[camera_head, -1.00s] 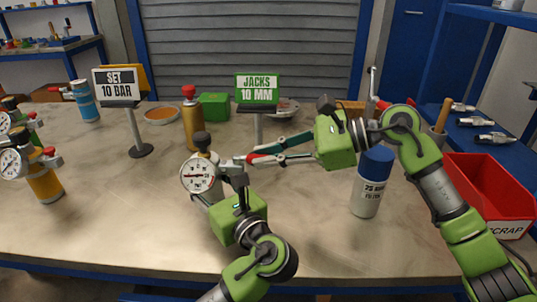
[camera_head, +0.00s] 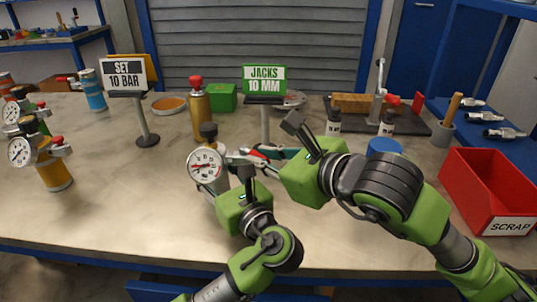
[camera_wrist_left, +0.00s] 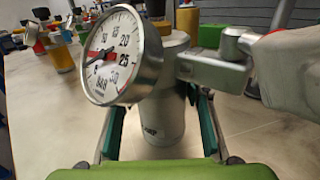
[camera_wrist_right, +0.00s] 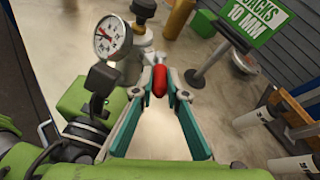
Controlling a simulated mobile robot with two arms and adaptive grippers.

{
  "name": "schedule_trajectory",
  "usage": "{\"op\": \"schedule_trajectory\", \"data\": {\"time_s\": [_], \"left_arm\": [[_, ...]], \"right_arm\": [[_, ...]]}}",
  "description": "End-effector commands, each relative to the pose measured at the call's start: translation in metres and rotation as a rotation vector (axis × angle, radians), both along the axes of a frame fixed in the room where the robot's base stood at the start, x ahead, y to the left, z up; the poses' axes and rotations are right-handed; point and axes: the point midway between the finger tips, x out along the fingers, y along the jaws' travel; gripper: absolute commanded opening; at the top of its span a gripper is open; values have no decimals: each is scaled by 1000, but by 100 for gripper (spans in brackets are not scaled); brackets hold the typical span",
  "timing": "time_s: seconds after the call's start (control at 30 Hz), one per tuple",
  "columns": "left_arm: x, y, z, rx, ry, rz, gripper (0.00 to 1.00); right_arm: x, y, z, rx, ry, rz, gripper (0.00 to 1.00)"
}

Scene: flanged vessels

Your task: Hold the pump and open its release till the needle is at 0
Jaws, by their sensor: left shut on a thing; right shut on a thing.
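The pump (camera_head: 222,182) stands upright on the bench, with a silver body, a black top knob and a round white gauge (camera_head: 205,165) on its left side. My left gripper (camera_wrist_left: 160,130) has one teal finger on each side of the pump's body and is shut on it. In the left wrist view the gauge (camera_wrist_left: 113,55) shows large; its needle points to the left, but the exact reading is unclear. The pump's red release handle (camera_wrist_right: 159,82) lies between the fingertips of my right gripper (camera_wrist_right: 160,90), which is shut on it at the pump's right.
Other gauged pumps (camera_head: 52,172) stand at the left. A "SET 10 BAR" sign (camera_head: 125,75) and a "JACKS 10 MM" sign (camera_head: 264,79) stand behind. A red scrap bin (camera_head: 490,190) is at the right.

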Motion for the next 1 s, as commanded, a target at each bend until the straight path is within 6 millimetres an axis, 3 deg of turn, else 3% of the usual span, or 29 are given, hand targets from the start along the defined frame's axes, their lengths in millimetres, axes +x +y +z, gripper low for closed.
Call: {"op": "schedule_trajectory", "data": {"time_s": [0.7, 0.73, 0.8, 1.0], "left_arm": [[0, 0, 1, -3, -5, -1, 8], [0, 0, 2, -3, -5, -1, 8], [0, 0, 1, -3, -5, -1, 8], [0, 0, 1, -2, -4, -1, 8]], "right_arm": [[-5, 3, -4, 1, 12, -78, 0], [-5, 3, -4, 1, 12, -78, 19], [-5, 3, -4, 1, 12, -78, 31], [-4, 3, -2, 4, 6, -79, 31]]}}
